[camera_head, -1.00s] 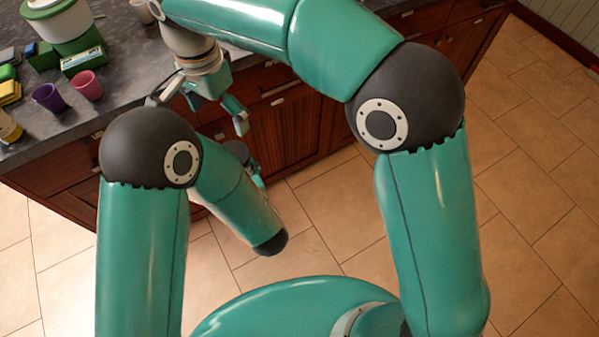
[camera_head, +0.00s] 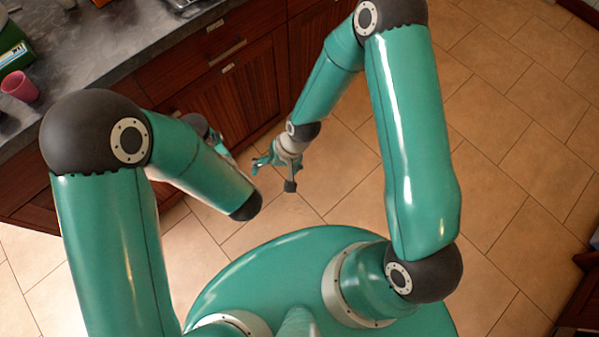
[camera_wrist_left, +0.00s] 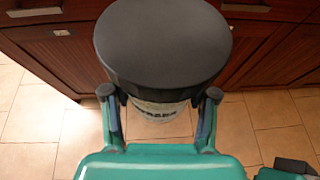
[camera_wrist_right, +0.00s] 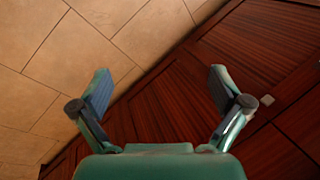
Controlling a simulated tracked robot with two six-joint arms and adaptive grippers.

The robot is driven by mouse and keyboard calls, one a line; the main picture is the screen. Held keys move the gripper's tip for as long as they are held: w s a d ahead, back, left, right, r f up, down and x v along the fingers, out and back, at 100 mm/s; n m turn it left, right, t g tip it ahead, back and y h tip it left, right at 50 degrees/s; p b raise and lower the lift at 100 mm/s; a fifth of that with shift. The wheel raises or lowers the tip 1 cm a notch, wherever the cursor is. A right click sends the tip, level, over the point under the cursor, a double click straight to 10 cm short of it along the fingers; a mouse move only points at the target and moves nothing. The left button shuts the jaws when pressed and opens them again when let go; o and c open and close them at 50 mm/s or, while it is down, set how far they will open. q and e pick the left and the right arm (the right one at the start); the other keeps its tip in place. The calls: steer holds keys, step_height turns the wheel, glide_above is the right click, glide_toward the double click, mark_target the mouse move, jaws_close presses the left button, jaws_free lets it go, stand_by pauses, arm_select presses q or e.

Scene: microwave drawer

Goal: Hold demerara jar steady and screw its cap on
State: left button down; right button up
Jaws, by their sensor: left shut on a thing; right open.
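In the left wrist view, the demerara jar (camera_wrist_left: 160,109) is between the two fingers of my left gripper (camera_wrist_left: 160,105), which is shut on it. A wide dark grey cap (camera_wrist_left: 165,42) sits on top of the jar and hides most of it; part of the label's lettering shows below. I cannot tell how tightly the cap sits. In the head view my left forearm hides most of the left gripper and jar. My right gripper (camera_head: 274,174) is open and empty, low over the floor, to the right of the left forearm. Its spread fingers also show in the right wrist view (camera_wrist_right: 160,88).
The dark wooden cabinet (camera_head: 250,85) with drawers and handles stands beyond the grippers. A grey worktop (camera_head: 120,35) above it holds a pink cup (camera_head: 19,86) and a green box (camera_head: 12,50). Tiled floor (camera_head: 500,130) is clear on the right.

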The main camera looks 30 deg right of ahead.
steer(key=s+d+f+n, duration=0.1)
steer(key=s+d+f, duration=0.1)
steer(key=s, duration=0.8)
steer(key=shift+d+f+n, duration=0.3)
steer(key=shift+f, duration=0.1)
arm_select(q)
steer(key=shift+a, duration=0.1)
steer(key=s+a+r+n+g+y, duration=0.2)
steer(key=a+n+g+y, duration=0.3)
steer(key=a, duration=1)
steer(key=n+y, duration=0.3)
steer(key=shift+a, duration=0.1)
arm_select(e)
steer(key=shift+c, duration=0.2)
